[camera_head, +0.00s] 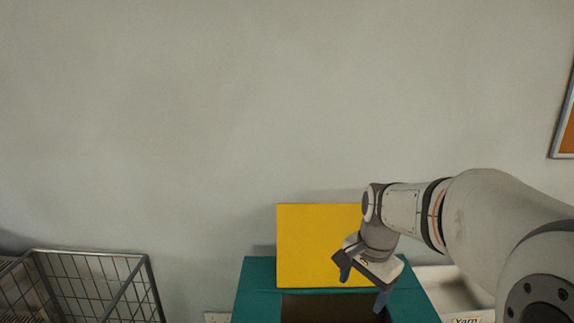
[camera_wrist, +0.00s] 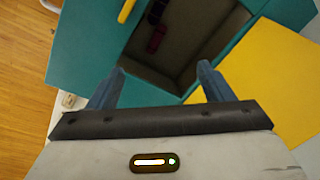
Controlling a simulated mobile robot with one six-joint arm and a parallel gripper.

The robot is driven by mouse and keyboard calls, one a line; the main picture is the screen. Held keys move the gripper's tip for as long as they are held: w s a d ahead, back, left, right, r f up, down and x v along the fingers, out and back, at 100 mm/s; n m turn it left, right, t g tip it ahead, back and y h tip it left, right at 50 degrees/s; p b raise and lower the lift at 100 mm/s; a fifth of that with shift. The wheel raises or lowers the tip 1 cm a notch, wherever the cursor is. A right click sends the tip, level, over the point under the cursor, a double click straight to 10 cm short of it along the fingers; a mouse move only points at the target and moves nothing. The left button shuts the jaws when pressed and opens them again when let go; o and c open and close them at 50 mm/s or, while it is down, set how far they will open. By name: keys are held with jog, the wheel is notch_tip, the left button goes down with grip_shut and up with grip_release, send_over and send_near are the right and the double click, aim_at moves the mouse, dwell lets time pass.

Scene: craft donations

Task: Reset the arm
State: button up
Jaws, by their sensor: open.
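My gripper (camera_head: 362,285) is over a teal box (camera_head: 258,283) in the head view, with its two fingers apart and nothing between them. In the wrist view my gripper (camera_wrist: 160,88) is also open and empty, above the opening of the teal box (camera_wrist: 82,48). A yellow panel (camera_head: 308,245) stands upright at the back of the box, against the wall side; it also shows in the wrist view (camera_wrist: 268,85). Inside the box, dark reddish and bluish items (camera_wrist: 156,38) lie on the grey-brown floor.
A grey wire basket (camera_head: 95,285) stands at the lower left. A white bin (camera_head: 450,290) with a label reading "Yarn" is at the right, partly behind my arm. A framed orange board (camera_head: 566,130) hangs at the right edge. Wooden floor (camera_wrist: 25,80) shows at the left of the wrist view.

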jog(key=s+n+t, duration=0.2)
jog(key=s+n, duration=0.8)
jog(key=s, duration=0.5)
jog(key=shift+a+f+h, duration=0.25)
jog(key=shift+h, duration=0.05)
jog(key=shift+c, duration=0.3)
dwell(0.5)
